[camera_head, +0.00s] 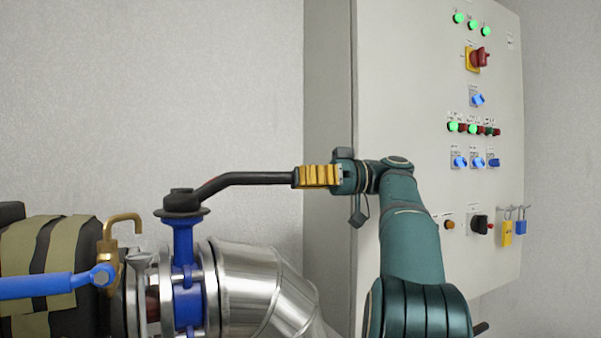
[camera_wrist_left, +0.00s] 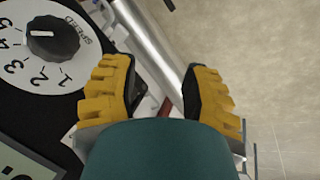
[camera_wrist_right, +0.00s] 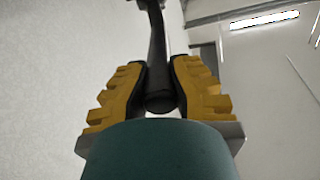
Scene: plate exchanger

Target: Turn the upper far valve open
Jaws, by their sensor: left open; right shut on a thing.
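The valve (camera_head: 184,240) has a blue body on a silver pipe, with a black lever handle (camera_head: 240,179) on top that reaches to the right. My right gripper (camera_head: 318,176) is shut on the lever's far end, its yellow fingers around the grip. In the right wrist view the lever (camera_wrist_right: 157,50) runs between the two yellow finger pads (camera_wrist_right: 158,90) and away from them. My left gripper (camera_wrist_left: 158,90) is open and empty in its wrist view. It is not visible in the head view.
A grey control cabinet (camera_head: 410,90) with lights, knobs and padlocks stands behind my right arm. A shiny pipe elbow (camera_head: 255,290) is below the lever. A blue handle (camera_head: 45,285) and brass hook (camera_head: 122,225) are at left. A speed dial (camera_wrist_left: 45,40) lies near my left gripper.

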